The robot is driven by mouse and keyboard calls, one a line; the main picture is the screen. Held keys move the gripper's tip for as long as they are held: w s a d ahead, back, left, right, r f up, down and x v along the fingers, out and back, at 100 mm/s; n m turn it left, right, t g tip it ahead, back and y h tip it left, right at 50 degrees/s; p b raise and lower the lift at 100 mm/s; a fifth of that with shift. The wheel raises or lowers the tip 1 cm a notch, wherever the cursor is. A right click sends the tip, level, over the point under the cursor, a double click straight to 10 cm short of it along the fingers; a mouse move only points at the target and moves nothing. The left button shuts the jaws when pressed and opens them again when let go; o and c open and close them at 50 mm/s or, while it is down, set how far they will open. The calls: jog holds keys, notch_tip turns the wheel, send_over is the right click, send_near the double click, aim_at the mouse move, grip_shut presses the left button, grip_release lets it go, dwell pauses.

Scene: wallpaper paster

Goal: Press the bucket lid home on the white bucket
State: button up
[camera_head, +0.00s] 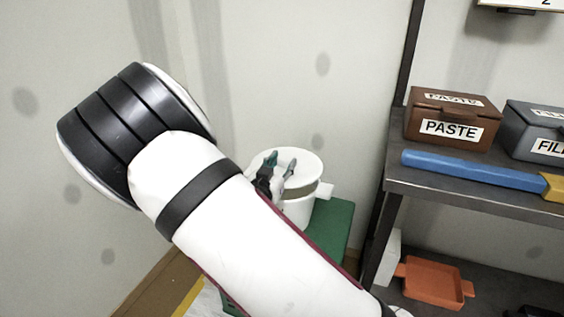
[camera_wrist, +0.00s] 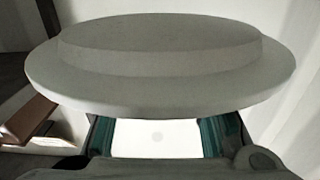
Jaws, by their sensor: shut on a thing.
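The white bucket (camera_head: 298,210) stands on a green stand at the middle of the head view, partly hidden by my arm. The round white lid (camera_head: 300,161) is over the bucket's mouth. A darker band shows between lid and bucket at the right, so the lid does not look flush there; I cannot tell whether they touch. My gripper (camera_head: 278,170) is shut on the lid from above. In the wrist view the lid (camera_wrist: 160,80) fills the upper half, with my gripper's teal fingers (camera_wrist: 157,130) below it. The exact grip is hard to make out.
The green stand (camera_head: 334,225) is close to the pale walls. At right, a dark shelf (camera_head: 440,190) holds a brown PASTE box (camera_head: 450,115), a grey box (camera_head: 538,125) and a blue bar (camera_head: 470,174). An orange tray (camera_head: 434,283) lies lower down.

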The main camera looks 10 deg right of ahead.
jog(key=shift+f+b, duration=0.65)
jog(key=shift+f, duration=0.45)
jog(key=shift+f+b, duration=0.95)
jog(key=shift+f, duration=0.3)
dwell(0.8)
jog(key=o, duration=1.2)
jog(key=shift+o, duration=0.2)
jog(key=v, duration=1.2)
jog(key=shift+w+d, duration=0.1)
